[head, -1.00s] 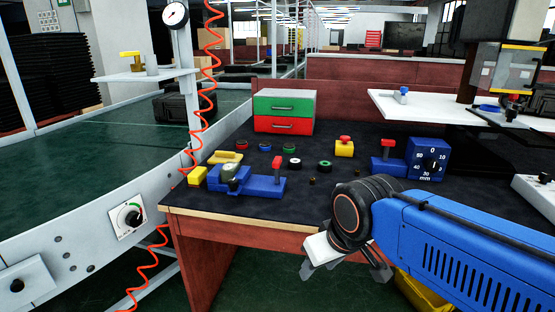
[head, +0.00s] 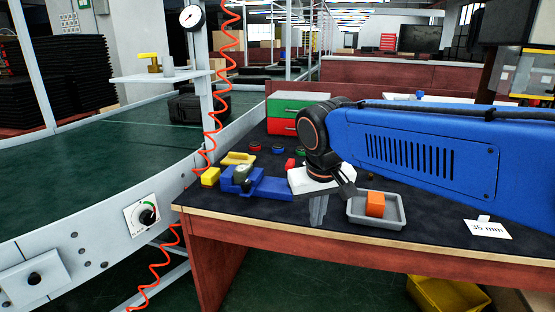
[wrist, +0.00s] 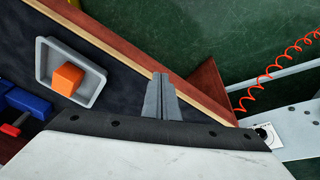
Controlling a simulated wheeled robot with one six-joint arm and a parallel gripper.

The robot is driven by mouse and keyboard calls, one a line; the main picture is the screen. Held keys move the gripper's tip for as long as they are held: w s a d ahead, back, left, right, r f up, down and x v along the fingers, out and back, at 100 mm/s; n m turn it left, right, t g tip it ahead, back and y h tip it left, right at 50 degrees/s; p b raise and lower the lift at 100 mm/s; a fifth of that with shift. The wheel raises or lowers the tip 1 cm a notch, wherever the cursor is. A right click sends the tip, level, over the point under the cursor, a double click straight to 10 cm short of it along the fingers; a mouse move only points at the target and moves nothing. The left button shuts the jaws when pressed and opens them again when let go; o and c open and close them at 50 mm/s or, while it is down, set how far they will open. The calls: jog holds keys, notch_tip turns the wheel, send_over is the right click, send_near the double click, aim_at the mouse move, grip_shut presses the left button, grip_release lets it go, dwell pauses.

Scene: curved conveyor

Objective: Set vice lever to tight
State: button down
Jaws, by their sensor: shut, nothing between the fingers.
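The blue vice (head: 265,187) lies on the dark bench top, left of my arm in the head view. A grey and dark knob-like part (head: 242,175) sits at its left end. A red part (head: 291,163) shows behind its right end, partly covered by my wrist. I cannot tell the lever's setting. In the wrist view, blue blocks (wrist: 27,102) and a red piece (wrist: 12,130) show at the left edge. My gripper (head: 318,216) points down near the bench's front edge, right of the vice and apart from it. Its fingers (wrist: 160,98) are together and empty.
A grey tray (head: 357,216) with an orange cube (head: 375,204) stands just right of my gripper. A yellow block (head: 210,177) is left of the vice. A red coiled hose (head: 216,115) hangs by the conveyor (head: 90,155). Green and red drawers (head: 283,126) stand behind.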

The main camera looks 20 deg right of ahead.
jog(key=w+a+r+m+g+h, duration=0.1)
jog(key=w+a+r+m+h, duration=0.1)
jog(key=w, duration=0.7)
jog(key=w+a+r+m+h, duration=0.2)
jog(key=w+r, duration=0.3)
jog(key=w, duration=0.5)
jog(key=w+a+r+m+g+h, duration=0.1)
jog(key=w+a+r+m, duration=0.1)
jog(key=w, duration=0.8)
jog(key=shift+w+a+r+m+g+h, duration=0.3)
jog(key=shift+a+r+h, duration=0.1)
jog(key=shift+a+r, duration=0.65)
jog(key=shift+f, duration=0.25)
jog(key=s+d+f, duration=0.2)
jog(key=d+f, duration=0.5)
jog(key=d, duration=0.2)
jog(key=shift+f, duration=0.4)
jog(key=shift+s+d+r, duration=0.1)
jog(key=shift+s+d, duration=0.05)
